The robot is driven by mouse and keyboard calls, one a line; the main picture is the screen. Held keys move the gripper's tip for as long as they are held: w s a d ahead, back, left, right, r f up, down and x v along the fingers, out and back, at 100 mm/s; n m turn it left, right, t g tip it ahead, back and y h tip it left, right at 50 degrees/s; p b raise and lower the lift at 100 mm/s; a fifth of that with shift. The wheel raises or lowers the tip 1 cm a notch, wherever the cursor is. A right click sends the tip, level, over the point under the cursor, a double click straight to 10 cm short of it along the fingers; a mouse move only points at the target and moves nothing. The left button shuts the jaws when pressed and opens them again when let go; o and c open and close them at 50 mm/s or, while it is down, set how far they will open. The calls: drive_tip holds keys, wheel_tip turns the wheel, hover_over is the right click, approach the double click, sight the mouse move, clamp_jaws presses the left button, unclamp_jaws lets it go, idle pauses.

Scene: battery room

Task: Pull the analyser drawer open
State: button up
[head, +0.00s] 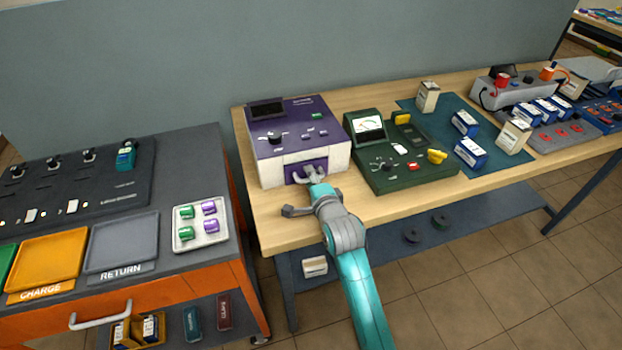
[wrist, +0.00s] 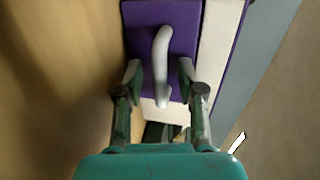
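The analyser (head: 270,165) is a purple and white box at the left end of the wooden table. Its small purple drawer front (head: 294,171) is low in the white front face and looks flush with it. In the wrist view the drawer front (wrist: 140,42) carries a pale grey bar handle (wrist: 161,58). My gripper (head: 312,176) is at the drawer, partly hiding it and the handle in the head view. In the wrist view my gripper (wrist: 160,72) is open, one finger on each side of the handle, with gaps visible between fingers and bar.
A dark green meter unit (head: 400,165) stands right of the analyser. Farther right, a teal mat (head: 455,120) holds several boxes. A grey-topped bench (head: 190,160) with a white tray (head: 190,244) stands left. The table's front edge lies below my gripper.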

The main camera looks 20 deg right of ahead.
clamp_jaws()
drive_tip(key=f+v, duration=0.3)
drive_tip(key=v, duration=1.1)
drive_tip(key=shift+s, duration=0.5)
unclamp_jaws()
drive_tip(key=v, duration=1.2)
